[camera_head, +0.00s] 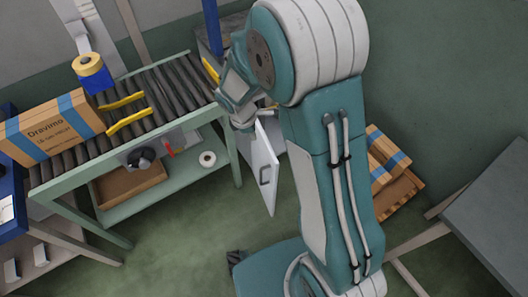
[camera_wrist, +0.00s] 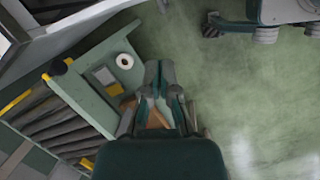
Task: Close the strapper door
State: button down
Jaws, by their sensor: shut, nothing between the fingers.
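The strapper door (camera_head: 264,168) is a pale grey panel with a dark handle, standing swung out at an angle below my wrist in the head view. Its upper part is hidden behind my arm. The strapper body (camera_head: 207,47), a grey box with a blue post, is partly hidden behind my arm at the conveyor's far end. My gripper (camera_wrist: 161,78) is shut and empty in the wrist view, above the floor and beside the conveyor frame. In the head view my wrist is just above the door; whether the fingers touch it I cannot tell.
The roller conveyor (camera_head: 172,94) carries a Dravimo carton (camera_head: 50,130) and yellow guides. A tape roll (camera_head: 207,159) and an open brown box (camera_head: 128,184) lie on its lower shelf. Cartons on a pallet (camera_head: 400,192) stand right of my arm. Floor below the door is clear.

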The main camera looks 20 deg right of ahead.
jog(key=d+f+n, duration=0.1)
jog(key=f, duration=0.4)
jog(key=w+d+f+n, duration=0.1)
jog(key=f, duration=0.5)
jog(key=d+f, duration=0.1)
jog(key=f, duration=0.5)
jog(key=shift+w+d+n+g, duration=0.3)
jog(key=shift+w+d+n, duration=0.1)
jog(key=shift+d, duration=0.6)
